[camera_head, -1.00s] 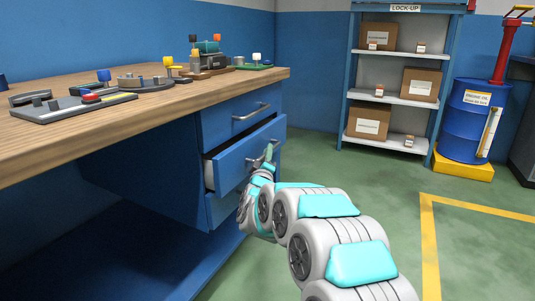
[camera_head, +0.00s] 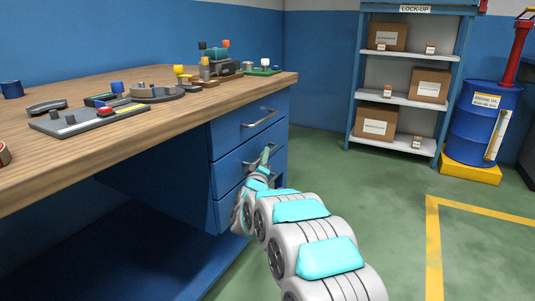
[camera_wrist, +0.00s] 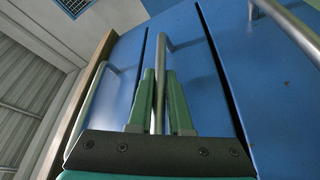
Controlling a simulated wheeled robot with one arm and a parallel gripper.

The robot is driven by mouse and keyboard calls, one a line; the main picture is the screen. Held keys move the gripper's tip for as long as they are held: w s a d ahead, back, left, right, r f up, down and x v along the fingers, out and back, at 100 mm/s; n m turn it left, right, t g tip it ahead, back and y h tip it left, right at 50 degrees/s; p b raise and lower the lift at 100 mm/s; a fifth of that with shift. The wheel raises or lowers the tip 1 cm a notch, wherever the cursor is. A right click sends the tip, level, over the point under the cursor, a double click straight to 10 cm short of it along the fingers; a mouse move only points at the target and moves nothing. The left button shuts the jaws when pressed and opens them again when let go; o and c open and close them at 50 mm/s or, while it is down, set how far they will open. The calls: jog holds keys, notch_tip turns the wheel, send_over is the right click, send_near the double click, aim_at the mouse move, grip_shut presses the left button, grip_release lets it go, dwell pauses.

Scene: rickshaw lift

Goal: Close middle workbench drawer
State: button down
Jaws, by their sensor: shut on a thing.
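The blue workbench's middle drawer (camera_head: 228,174) has its front about flush with the drawer fronts above and below; no opening shows along its edges. Its metal handle is mostly hidden by my gripper (camera_head: 266,158) in the head view. In the wrist view, the middle drawer's front (camera_wrist: 195,75) shows, and my gripper's green fingers (camera_wrist: 159,78) stand on either side of its grey bar handle (camera_wrist: 159,112). My gripper is shut on that handle.
The top drawer (camera_head: 240,125) and bottom drawer (camera_head: 228,212) look closed. Several parts lie on the wooden worktop (camera_head: 150,125). A shelf rack (camera_head: 400,98) with boxes and a blue drum (camera_head: 478,135) stand at the back right. The green floor (camera_head: 370,185) between is clear.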

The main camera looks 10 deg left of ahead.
jog(key=shift+a, duration=0.1)
jog(key=c, duration=0.8)
grip_release()
jog(key=shift+a, duration=0.1)
jog(key=shift+c, duration=0.2)
jog(key=shift+s+f, duration=0.1)
jog(key=v, duration=0.7)
jog(key=shift+s, duration=0.35)
